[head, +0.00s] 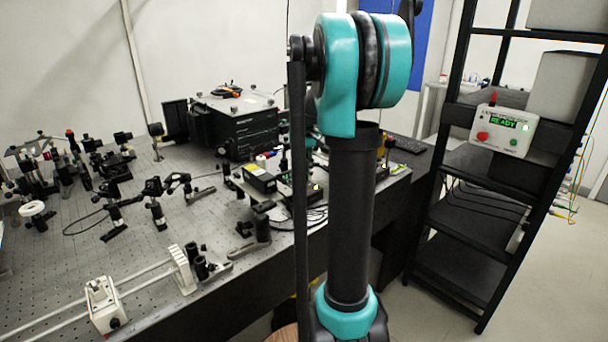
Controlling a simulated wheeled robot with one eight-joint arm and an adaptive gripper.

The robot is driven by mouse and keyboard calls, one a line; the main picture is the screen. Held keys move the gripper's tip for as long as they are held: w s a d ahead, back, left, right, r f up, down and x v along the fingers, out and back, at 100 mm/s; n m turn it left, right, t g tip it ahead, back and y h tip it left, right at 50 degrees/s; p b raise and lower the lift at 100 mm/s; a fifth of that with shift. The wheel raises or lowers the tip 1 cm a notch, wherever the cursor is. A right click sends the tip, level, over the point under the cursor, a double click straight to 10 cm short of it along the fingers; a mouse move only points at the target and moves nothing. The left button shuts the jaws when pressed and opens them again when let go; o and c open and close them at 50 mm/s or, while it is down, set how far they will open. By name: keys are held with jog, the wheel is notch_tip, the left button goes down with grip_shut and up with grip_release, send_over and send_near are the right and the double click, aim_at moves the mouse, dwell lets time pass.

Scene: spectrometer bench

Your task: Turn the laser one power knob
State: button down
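A pale control box (504,131) is mounted on the black shelf rack at the right. It has a lit green display reading READY, a small green light, a red round control and a smaller green one on its face. The lettering above the display is too small to read. I cannot tell which control, if any, is the laser one power knob. My teal and black arm rises through the middle of the picture, to the left of the box and apart from it. My gripper is not in view.
The black shelf rack (466,258) stands at the right, with grey boxes (563,88) on it. An optical bench (90,262) with several mounts and a rail fills the left. A black instrument (235,130) sits at its back. Loose cables hang right of the rack. Floor is clear at the lower right.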

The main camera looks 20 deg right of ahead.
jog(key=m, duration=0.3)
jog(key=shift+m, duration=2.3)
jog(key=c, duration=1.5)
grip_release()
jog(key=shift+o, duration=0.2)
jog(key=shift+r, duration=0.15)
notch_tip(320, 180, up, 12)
